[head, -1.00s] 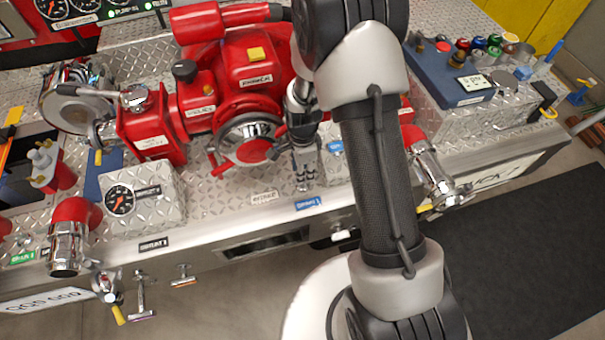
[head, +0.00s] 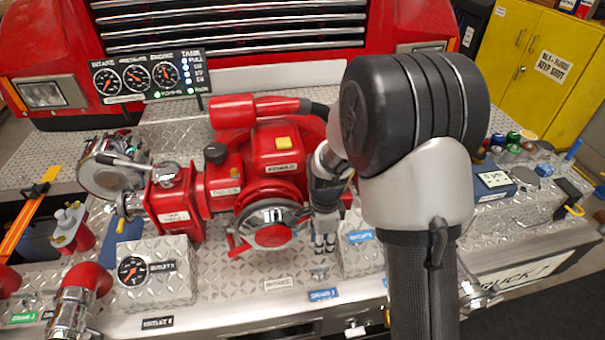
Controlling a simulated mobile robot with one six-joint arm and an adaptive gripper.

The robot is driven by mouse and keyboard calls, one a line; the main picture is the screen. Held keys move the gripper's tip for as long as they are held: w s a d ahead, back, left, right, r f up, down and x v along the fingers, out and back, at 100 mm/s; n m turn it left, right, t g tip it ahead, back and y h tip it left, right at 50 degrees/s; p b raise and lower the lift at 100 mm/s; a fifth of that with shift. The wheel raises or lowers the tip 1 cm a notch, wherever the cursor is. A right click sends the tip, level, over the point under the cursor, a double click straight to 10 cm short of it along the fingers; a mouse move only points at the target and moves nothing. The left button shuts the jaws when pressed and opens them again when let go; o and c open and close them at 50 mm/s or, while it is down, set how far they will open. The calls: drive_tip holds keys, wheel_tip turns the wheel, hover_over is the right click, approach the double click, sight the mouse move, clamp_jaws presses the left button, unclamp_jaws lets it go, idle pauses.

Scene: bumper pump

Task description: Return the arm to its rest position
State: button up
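My arm (head: 415,190) rises along the right of the head view, bent at a black joint with a grey link below it. My gripper (head: 325,246) hangs with its fingers pointing down, in front of the red pump (head: 270,165) and to the right of its round chrome-rimmed cap (head: 273,228). The fingers are small here, and I cannot tell whether they are open or shut. I see nothing held between them. Part of the wrist and the pump's right side are hidden behind my arm.
The diamond-plate bumper (head: 225,285) carries a gauge box (head: 155,270), a red elbow outlet (head: 80,290) and a chrome-capped inlet (head: 110,170). A gauge panel (head: 150,77) stands behind at left. A blue tray (head: 495,183) with coloured caps is at right. A yellow cabinet (head: 540,75) stands beyond.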

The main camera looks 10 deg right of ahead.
drive_tip(key=s+r+n+t, duration=0.2)
drive_tip(key=s+r+n, duration=0.45)
drive_tip(key=r, duration=0.45)
drive_tip(key=s+r+n+t, duration=0.1)
drive_tip(key=s+r+n, duration=0.55)
drive_tip(key=r, duration=0.45)
drive_tip(key=s+r+n+t, duration=0.1)
drive_tip(key=s+r+n, duration=0.1)
drive_tip(key=s+n, duration=0.3)
drive_tip(key=s, duration=0.3)
drive_tip(key=shift+s+t, duration=0.3)
drive_tip(key=shift+s, duration=0.1)
